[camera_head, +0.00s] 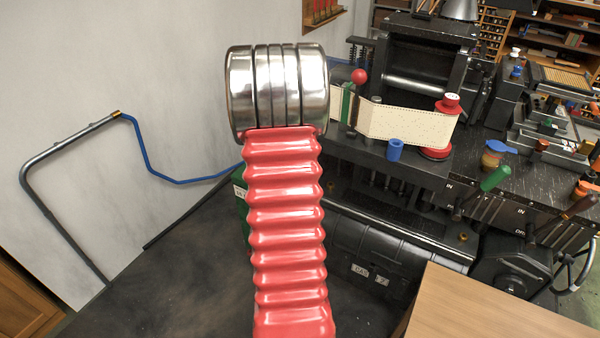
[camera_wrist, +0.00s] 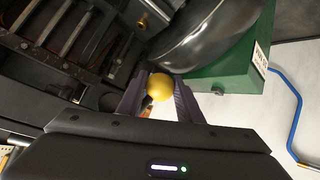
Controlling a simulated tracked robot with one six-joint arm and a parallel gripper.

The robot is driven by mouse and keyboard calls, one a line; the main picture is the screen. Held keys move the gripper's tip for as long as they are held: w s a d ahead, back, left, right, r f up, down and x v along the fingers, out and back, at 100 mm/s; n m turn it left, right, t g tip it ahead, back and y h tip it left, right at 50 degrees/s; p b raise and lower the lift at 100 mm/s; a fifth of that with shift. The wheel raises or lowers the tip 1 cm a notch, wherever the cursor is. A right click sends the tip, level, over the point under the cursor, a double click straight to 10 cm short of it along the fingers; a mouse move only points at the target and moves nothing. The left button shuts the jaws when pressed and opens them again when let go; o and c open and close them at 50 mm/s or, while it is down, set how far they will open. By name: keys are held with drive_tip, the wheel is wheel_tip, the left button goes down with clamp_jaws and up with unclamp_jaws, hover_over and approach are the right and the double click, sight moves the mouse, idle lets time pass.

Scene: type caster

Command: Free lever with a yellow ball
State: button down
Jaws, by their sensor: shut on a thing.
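The yellow ball (camera_wrist: 160,87) of the lever shows in the wrist view, between the two fingers of my gripper (camera_wrist: 158,92). My gripper is shut on it. A short part of the lever's shaft (camera_wrist: 147,104) shows just below the ball; the rest of the lever is hidden. In the head view my red ribbed arm covers the middle, and neither my gripper nor the yellow ball can be seen there.
A black machine (camera_head: 400,170) fills the right side, with a red-ball lever (camera_head: 359,77), a green-handled lever (camera_head: 495,178) and a paper strip (camera_head: 405,122). A green box (camera_wrist: 225,75) and a dark rounded body (camera_wrist: 205,40) sit close beside my gripper. A blue hose (camera_head: 150,165) runs along the left wall.

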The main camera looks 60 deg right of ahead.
drive_tip(key=shift+s+f, duration=0.1)
drive_tip(key=shift+s, duration=0.15)
idle(0.3)
drive_tip(key=c, duration=1.3)
unclamp_jaws()
drive_tip(key=shift+o, duration=0.2)
drive_tip(key=v, duration=1.3)
drive_tip(key=shift+a+r, duration=0.25)
drive_tip(key=shift+r, duration=0.05)
drive_tip(key=shift+w, duration=0.1)
